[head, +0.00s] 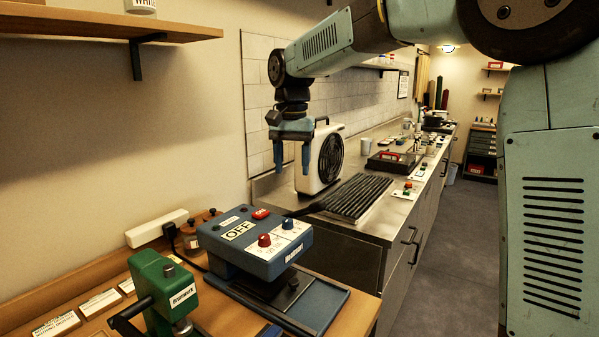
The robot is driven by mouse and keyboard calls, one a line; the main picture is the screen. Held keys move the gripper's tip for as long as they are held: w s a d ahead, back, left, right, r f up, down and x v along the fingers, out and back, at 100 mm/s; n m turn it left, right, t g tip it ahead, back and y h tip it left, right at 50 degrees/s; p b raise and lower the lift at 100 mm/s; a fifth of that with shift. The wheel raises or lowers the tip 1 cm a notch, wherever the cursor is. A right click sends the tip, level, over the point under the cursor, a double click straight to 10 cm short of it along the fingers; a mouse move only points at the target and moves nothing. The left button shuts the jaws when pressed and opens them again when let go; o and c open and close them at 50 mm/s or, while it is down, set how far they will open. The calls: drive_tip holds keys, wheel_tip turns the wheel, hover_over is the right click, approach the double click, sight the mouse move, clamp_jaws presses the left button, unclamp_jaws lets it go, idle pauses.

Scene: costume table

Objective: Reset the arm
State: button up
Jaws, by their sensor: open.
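My gripper (291,156) hangs from my arm in the upper middle of the head view. Its two blue-grey fingers point down and stand apart, with nothing between them. It is above the blue press machine and appears in front of the left part of the white fan heater (318,160). My arm reaches across the top of the picture from the right, bent downward at the wrist.
A blue machine (255,240) marked OFF and a green press (160,290) stand on the wooden table at front left. A black ribbed rack (355,197) lies on the steel counter (395,212). A wooden shelf (100,25) juts out at upper left. Floor (450,250) is clear.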

drive_tip(key=s+d+r+n+t, duration=0.1)
drive_tip(key=s+d, duration=0.5)
drive_tip(key=d, duration=0.3)
drive_tip(key=s+d+r+t, duration=0.1)
drive_tip(key=s+d+t, duration=0.1)
drive_tip(key=s+d, duration=0.6)
drive_tip(key=s+d+f+t, duration=0.2)
drive_tip(key=s+d+f, duration=0.5)
drive_tip(key=s+d, duration=0.4)
drive_tip(key=shift+d+f+n, duration=0.15)
drive_tip(key=shift+d+n, duration=0.25)
drive_tip(key=shift+d, duration=0.15)
